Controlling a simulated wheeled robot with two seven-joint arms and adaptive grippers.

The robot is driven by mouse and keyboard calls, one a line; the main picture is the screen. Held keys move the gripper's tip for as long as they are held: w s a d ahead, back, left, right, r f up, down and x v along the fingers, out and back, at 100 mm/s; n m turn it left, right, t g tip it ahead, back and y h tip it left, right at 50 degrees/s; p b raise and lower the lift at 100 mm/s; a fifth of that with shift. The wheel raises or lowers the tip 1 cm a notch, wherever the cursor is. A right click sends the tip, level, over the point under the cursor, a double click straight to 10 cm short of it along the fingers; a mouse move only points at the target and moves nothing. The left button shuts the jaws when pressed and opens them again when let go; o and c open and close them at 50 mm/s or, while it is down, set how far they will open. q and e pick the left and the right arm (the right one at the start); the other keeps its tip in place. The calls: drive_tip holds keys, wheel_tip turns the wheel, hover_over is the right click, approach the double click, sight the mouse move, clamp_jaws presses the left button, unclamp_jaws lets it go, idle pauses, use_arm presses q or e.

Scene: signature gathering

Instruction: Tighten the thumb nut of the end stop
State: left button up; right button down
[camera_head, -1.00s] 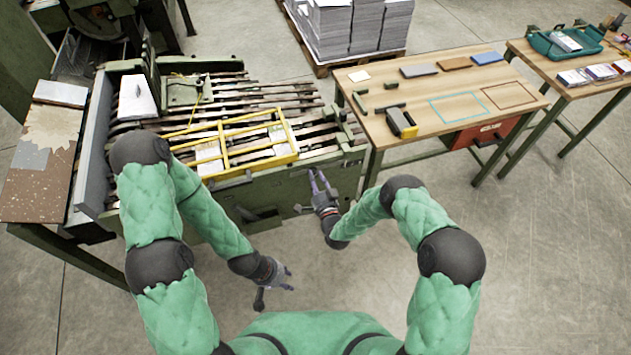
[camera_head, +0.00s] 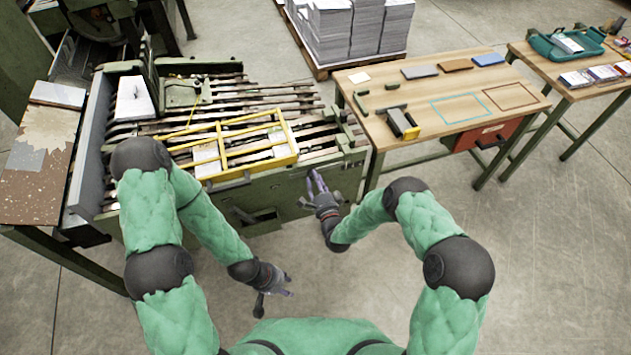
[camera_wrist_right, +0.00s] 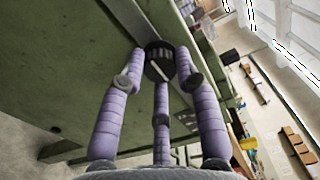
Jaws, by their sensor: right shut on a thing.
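In the right wrist view, a dark ribbed round knob, seemingly the thumb nut (camera_wrist_right: 158,57), sits at the green machine side beside a pale metal strip. My right gripper (camera_wrist_right: 160,75) has its purple fingers closed around this nut. In the head view my right gripper (camera_head: 316,182) is at the front right corner of the green machine, and the nut is hidden by the fingers. The rest of the end stop cannot be made out clearly. My left gripper (camera_head: 290,284) is open and empty, low in front of the machine, over the floor.
The green machine (camera_head: 265,190) carries slatted bars and a yellow frame (camera_head: 235,112). A wooden table (camera_head: 440,90) stands close on its right, with a yellow-black tool (camera_head: 404,124) near its front edge. Floor in front is clear.

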drive_tip(key=shift+s+a+f, duration=0.2)
drive_tip(key=shift+s+f, duration=0.05)
drive_tip(key=shift+s, duration=0.05)
drive_tip(key=c, duration=0.9)
unclamp_jaws()
drive_tip(key=shift+w+r, duration=0.1)
drive_tip(key=shift+r, duration=0.05)
drive_tip(key=shift+d, duration=0.1)
drive_tip(key=v, duration=1.2)
drive_tip(key=shift+w, duration=0.1)
